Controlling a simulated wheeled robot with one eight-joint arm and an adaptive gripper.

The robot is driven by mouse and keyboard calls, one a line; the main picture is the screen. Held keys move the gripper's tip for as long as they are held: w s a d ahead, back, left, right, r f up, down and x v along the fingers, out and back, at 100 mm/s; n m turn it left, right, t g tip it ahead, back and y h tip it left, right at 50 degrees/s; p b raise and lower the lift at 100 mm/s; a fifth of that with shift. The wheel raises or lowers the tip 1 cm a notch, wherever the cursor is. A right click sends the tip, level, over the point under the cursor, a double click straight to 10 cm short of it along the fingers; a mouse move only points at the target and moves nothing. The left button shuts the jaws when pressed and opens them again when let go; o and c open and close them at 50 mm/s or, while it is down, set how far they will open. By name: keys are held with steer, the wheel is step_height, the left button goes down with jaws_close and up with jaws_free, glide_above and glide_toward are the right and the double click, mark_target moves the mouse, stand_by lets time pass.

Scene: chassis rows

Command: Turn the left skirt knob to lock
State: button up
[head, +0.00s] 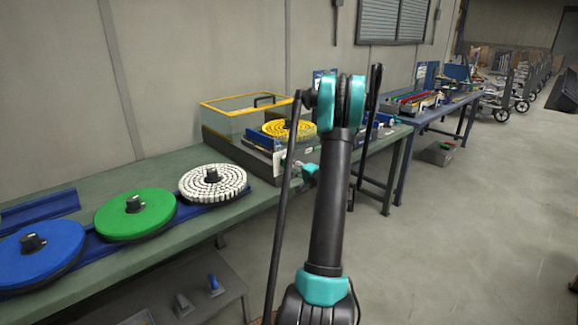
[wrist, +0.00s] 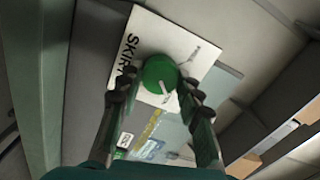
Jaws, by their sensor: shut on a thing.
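A round green knob (wrist: 160,74) sits on a white plate (wrist: 152,30) in the wrist view. Black letters reading "SKIR" show at the plate's left; the rest of the word is hidden by a finger. A pale line shows at the knob's lower part, and a thin mark is on the plate to its upper right. My gripper (wrist: 158,88) is shut on the knob, one dark finger on each side. In the head view a white plate (head: 281,162) shows on the front of a grey machine (head: 240,152); my arm partly covers this area and the knob cannot be made out.
A green bench (head: 150,160) carries a blue disc (head: 50,262), a green disc (head: 150,218) and a white bristled disc (head: 212,178). A yellow-framed clear cover (head: 235,118) stands open over the machine, beside a yellow disc (head: 285,129).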

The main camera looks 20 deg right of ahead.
steer(key=o, duration=1.2)
steer(key=shift+c, duration=0.2)
steer(key=v, duration=1.2)
